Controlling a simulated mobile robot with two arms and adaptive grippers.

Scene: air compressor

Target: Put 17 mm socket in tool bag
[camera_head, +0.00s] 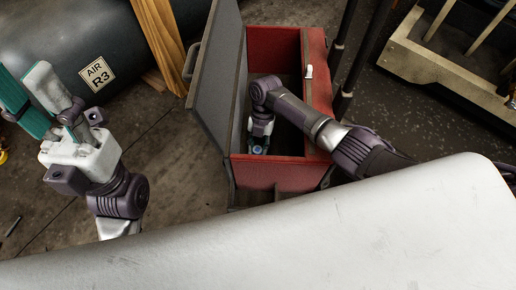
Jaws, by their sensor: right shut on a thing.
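The tool bag (268,175) is a red, box-shaped container with a dark inside. Its grey lid (212,80) stands open on the left. My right arm reaches over the bag's right wall, and my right gripper (257,149) points down inside, near the front left corner. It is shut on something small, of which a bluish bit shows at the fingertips. I take this to be the 17 mm socket, but it is mostly hidden and I cannot read its size. My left gripper (24,78) is raised at the far left, its teal-padded fingers apart and empty.
A dark tank (70,45) labelled AIR R3 lies at the upper left, beside a wooden plank (160,40). A beige wooden frame (440,65) stands at the upper right. Dark poles rise just right of the bag. The floor left of the bag is mostly clear.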

